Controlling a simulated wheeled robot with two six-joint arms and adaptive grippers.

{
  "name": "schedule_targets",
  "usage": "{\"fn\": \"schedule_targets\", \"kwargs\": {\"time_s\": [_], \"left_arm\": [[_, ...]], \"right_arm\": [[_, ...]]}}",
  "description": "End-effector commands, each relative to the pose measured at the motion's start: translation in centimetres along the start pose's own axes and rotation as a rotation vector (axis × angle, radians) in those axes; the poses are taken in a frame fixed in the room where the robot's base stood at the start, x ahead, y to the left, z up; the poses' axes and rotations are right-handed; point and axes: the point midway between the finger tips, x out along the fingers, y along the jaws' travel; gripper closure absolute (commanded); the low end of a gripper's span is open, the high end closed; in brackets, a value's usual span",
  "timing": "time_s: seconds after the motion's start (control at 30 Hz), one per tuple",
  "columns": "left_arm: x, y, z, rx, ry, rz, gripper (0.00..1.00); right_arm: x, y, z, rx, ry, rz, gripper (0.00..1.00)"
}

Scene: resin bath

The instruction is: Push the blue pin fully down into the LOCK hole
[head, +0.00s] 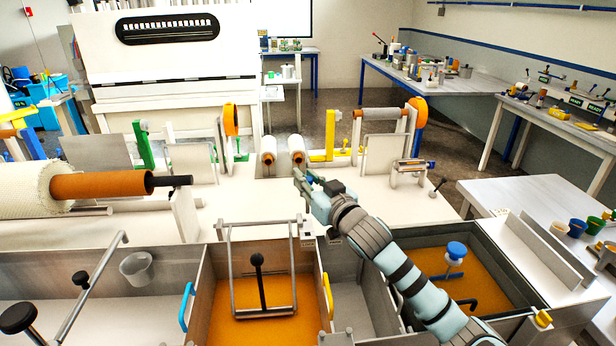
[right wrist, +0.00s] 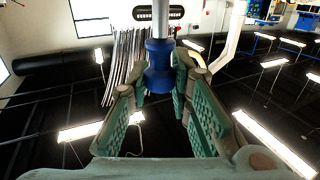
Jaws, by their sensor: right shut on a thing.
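The blue pin (right wrist: 160,65) is in the right wrist view, a blue collared body with a pale metal shaft rising from it. My right gripper (right wrist: 163,82) is shut on the blue body between its green-padded fingers. In the head view my right gripper (head: 304,182) is above the white deck near the tank's back edge. The pin is too small to make out there. A small pale plate with dark marks (head: 307,232) sits on the tank edge below the gripper. I cannot read it or make out the LOCK hole. My left gripper is out of view.
A metal frame with a black knob (head: 257,260) stands in the orange bath. A blue-topped piece (head: 456,252) is in the right bath. Two white rolls (head: 268,157) and a yellow bracket (head: 330,140) stand behind the gripper. The deck to the right is fairly clear.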

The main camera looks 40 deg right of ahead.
Motion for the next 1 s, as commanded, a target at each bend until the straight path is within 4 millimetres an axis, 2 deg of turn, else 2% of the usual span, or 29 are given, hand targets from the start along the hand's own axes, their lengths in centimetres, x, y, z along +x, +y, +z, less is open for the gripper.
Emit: {"fn": "schedule_targets", "kwargs": {"time_s": [0.3,0.43,1.0], "left_arm": [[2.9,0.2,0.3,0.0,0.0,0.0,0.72],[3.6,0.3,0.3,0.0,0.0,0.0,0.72],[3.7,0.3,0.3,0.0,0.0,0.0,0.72]], "right_arm": [[0.0,0.0,4.2,0.0,0.0,0.0,1.0],[0.0,0.0,5.4,0.0,0.0,0.001,1.0],[0.0,0.0,5.6,0.0,0.001,0.0,1.0]]}}
